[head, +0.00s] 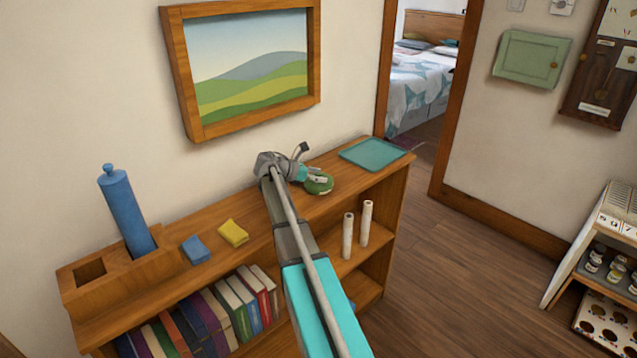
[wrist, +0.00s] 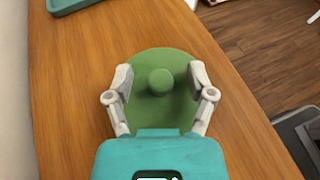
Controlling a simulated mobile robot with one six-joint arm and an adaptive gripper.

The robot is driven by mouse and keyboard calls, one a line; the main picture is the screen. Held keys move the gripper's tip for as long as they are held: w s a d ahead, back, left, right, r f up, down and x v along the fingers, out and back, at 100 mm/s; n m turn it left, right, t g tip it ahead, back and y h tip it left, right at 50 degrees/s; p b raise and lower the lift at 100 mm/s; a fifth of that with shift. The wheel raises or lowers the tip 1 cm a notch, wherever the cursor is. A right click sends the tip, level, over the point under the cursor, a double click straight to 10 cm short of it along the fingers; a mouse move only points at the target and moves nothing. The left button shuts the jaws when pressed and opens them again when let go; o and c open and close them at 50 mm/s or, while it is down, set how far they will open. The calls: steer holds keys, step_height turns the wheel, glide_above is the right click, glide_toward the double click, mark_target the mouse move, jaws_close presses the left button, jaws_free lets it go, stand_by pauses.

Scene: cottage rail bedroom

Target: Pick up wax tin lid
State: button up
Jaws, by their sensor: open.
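The wax tin lid (wrist: 160,58) is a round green disc with a knob in its middle. It lies on the wooden shelf top, and it also shows in the head view (head: 320,185). My gripper (wrist: 160,88) is open, with one finger on each side of the knob, over the lid. The fingers stand apart from the knob. In the head view my gripper (head: 316,176) partly covers the lid. Whether a tin is under the lid I cannot tell.
A teal tray (head: 373,154) lies at the right end of the shelf top (head: 285,215). A yellow block (head: 233,233), a blue block (head: 195,249) and a tall blue cylinder (head: 128,210) in a wooden holder stand to the left. A framed picture (head: 250,65) hangs above.

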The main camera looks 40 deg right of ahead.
stand_by(0.4)
jaws_close()
steer(key=shift+r, duration=0.15)
step_height(320, 180, up, 2)
steer(key=p, duration=0.2)
steer(key=shift+r+p, duration=0.25)
steer(key=shift+p, duration=0.1)
steer(key=s+a+r+p, duration=0.1)
steer(key=s+r+p, duration=0.9)
steer(key=s, duration=0.4)
steer(key=shift+a+r, duration=0.15)
steer(key=shift+a, duration=0.1)
stand_by(0.3)
